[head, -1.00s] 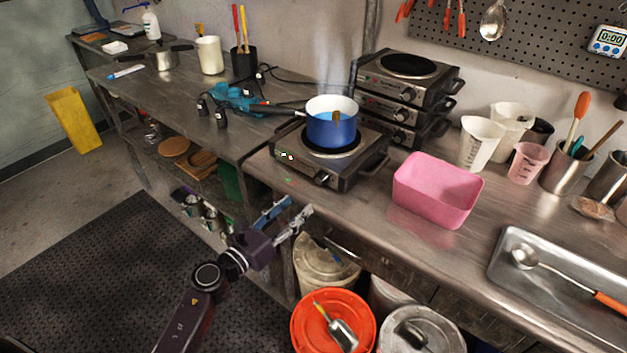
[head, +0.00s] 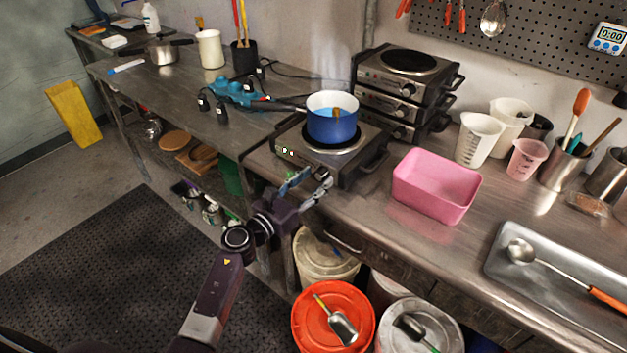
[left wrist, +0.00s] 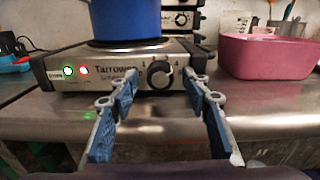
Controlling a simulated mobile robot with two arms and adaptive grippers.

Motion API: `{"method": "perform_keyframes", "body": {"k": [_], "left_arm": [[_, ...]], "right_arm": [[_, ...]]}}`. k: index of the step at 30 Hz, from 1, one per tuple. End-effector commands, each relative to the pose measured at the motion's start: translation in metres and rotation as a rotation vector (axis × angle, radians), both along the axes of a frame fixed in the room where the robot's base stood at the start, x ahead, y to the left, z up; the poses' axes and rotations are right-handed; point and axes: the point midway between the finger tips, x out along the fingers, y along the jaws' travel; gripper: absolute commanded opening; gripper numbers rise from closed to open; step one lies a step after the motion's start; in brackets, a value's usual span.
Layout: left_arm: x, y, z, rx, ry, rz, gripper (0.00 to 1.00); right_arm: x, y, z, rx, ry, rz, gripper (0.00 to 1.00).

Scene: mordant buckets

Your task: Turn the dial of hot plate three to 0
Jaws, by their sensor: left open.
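A single hot plate (head: 348,170) stands at the front of the steel bench with a blue pot (head: 333,124) on its burner. In the left wrist view its front panel (left wrist: 107,75) faces me, with a green and a red light at left. Its black dial (left wrist: 160,74) shows between my fingertips, a little beyond them. My left gripper (head: 308,181) is open and empty in front of the panel; it also shows in the left wrist view (left wrist: 161,92). In the head view this gripper hides the dial. I cannot read which hot plate number this is. My right gripper is not in view.
A pink tub (head: 436,186) stands right of the hot plate. More hot plates (head: 405,90) are stacked behind it. A blue object (head: 238,93) with black plugs lies to its left. Buckets (head: 333,316) stand below the bench edge.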

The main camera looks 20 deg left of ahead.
Motion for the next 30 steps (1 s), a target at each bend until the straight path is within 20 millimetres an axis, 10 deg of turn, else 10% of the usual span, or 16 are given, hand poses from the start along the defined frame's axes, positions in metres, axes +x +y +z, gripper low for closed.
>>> {"method": "perform_keyframes", "body": {"k": [13, 30], "left_arm": [[-0.0003, 0.0001, -0.0001, -0.001, 0.0, 0.0, 0.02], [-0.0004, 0.0004, 0.0002, -0.197, 0.074, 0.0, 0.02]], "right_arm": [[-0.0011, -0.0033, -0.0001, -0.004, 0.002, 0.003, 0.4], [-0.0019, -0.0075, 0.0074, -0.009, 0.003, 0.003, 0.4]]}}
